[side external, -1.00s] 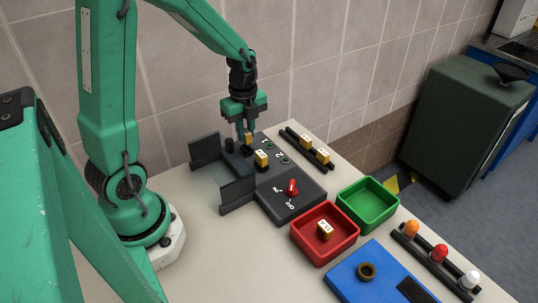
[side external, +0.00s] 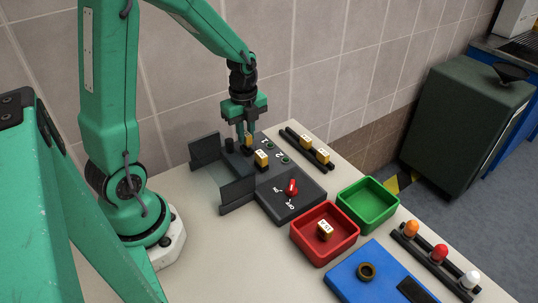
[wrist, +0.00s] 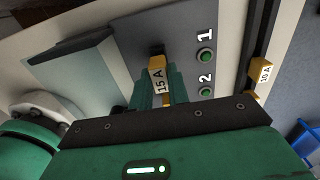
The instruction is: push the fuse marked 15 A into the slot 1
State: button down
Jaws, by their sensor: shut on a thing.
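The fuse marked 15 A (wrist: 158,78) is yellow with a white label. My gripper (side external: 247,136) is shut on it, and the fuse (side external: 249,138) is upright at the row marked 1 on the dark panel (side external: 303,200). In the wrist view the fuse is between the green fingers, with its lower end at a dark holder (wrist: 157,50) level with the 1. Slot 1 is mostly hidden, so I cannot tell how deep the fuse sits. Another yellow fuse (side external: 262,158) stands close beside it at the row marked 2.
A red-handled switch (side external: 292,187) is on the panel. A clear cover with dark ends (side external: 237,194) stands left. A rack (side external: 291,135) holds two fuses. The red bin (side external: 312,253) has one fuse; the green bin (side external: 367,203) is empty. A blue box (side external: 350,287) is in front.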

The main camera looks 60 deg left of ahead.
aim_at(246, 133)
jog(key=shift+f, duration=0.95)
jog(key=c, duration=1.3)
grip_release()
jog(key=shift+r, duration=0.1)
jog(key=shift+r, duration=3.8)
jog(key=shift+d+r, duration=0.1)
